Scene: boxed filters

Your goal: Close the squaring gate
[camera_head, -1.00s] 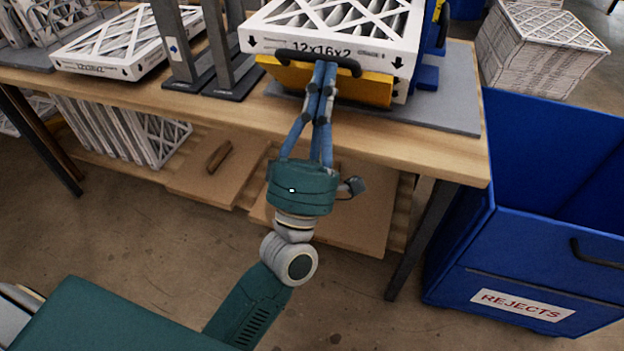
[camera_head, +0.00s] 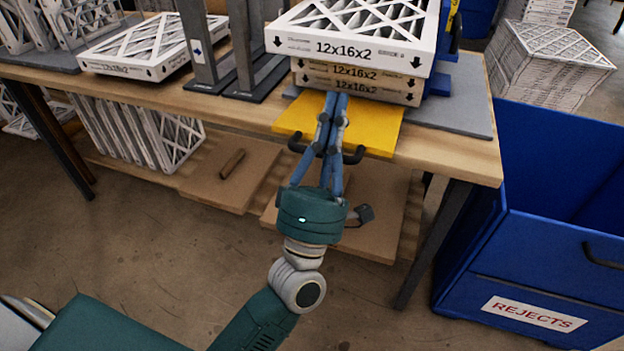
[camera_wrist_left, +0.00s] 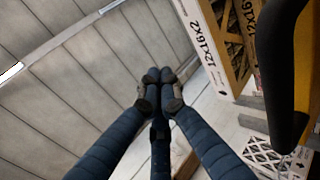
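The squaring gate is a yellow plate (camera_head: 380,130) with a black handle on its near edge (camera_head: 352,156). It lies lowered, roughly flat, at the table's front edge before the filter stack. My left gripper (camera_head: 335,97) reaches over the gate, its blue fingers together and passing in front of the handle. In the left wrist view the fingertips (camera_wrist_left: 160,76) meet with nothing visible between them. There the handle (camera_wrist_left: 283,70) and a yellow strip are at the right edge, apart from the fingertips. The stack of 12x16x2 filters (camera_head: 352,47) stands behind the gate. My right gripper is not in view.
Dark uprights (camera_head: 241,45) stand left of the stack, with another filter (camera_head: 140,45) beyond them. A blue REJECTS bin (camera_head: 545,225) is right of the wooden table (camera_head: 460,160). Filters and boards sit on the lower shelf. A filter pile (camera_head: 550,65) stands behind the bin.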

